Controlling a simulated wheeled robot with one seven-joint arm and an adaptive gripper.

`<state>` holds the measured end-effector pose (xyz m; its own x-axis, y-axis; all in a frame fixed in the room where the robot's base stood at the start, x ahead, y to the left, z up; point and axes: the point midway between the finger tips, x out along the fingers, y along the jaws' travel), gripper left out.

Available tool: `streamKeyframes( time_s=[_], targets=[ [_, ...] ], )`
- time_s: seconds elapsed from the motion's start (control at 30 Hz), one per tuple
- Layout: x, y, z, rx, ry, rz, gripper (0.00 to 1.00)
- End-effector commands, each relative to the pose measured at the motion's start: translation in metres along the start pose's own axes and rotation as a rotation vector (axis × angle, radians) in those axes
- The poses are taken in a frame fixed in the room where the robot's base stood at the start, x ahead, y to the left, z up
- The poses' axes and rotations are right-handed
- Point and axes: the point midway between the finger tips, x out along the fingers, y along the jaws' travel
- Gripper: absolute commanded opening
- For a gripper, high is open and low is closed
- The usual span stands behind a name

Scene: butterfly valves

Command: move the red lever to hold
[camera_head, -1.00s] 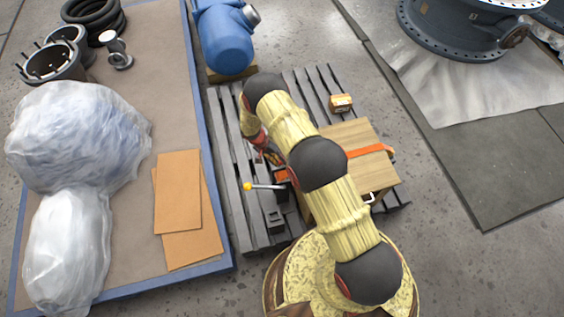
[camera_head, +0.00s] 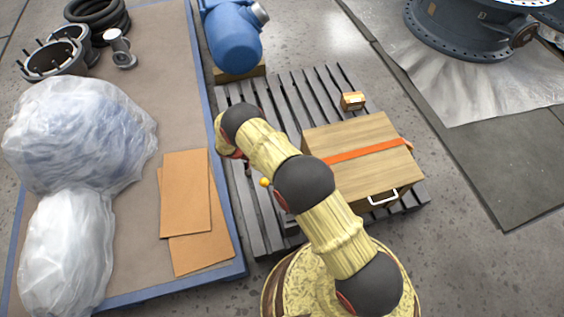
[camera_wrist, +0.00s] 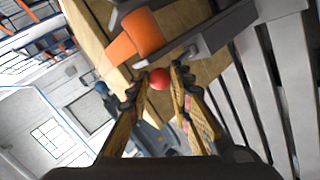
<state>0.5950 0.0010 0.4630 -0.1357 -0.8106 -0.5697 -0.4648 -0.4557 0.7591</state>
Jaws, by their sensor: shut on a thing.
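The red lever's round knob (camera_wrist: 159,78) sits between the two fingertips of my gripper (camera_wrist: 158,80) in the wrist view, and the fingers are shut on it. The lever's rod is mostly hidden there. In the head view my arm covers my gripper and the red lever. A small yellow knob (camera_head: 265,182) shows beside my arm's elbow, with the rest of its lever hidden. Any hold marking cannot be made out.
A wooden box (camera_head: 365,160) with an orange strap and pale handle stands on the grey slatted pallet (camera_head: 272,225). A small box (camera_head: 352,101) and a blue rounded machine (camera_head: 233,42) are near. A plastic-wrapped bundle (camera_head: 85,135) lies left. A grey bar (camera_wrist: 205,38) crosses above my fingers.

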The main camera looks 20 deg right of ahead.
Motion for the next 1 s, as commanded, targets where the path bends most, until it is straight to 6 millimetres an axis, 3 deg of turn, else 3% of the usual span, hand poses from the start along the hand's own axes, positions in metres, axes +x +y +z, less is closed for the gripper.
streamKeyframes(
  time_s=[0.37, 0.4, 0.7, 1.0],
  targets=[
    [-0.0017, -0.0024, 0.0006, 0.000, 0.004, -0.001, 0.00],
    [-0.0018, -0.0025, 0.0007, 0.000, 0.004, -0.001, 0.22],
    [-0.0011, -0.0017, 0.0007, 0.000, 0.003, 0.000, 0.39],
    [-0.0012, -0.0013, 0.0006, 0.000, 0.003, 0.002, 0.40]
  ],
)
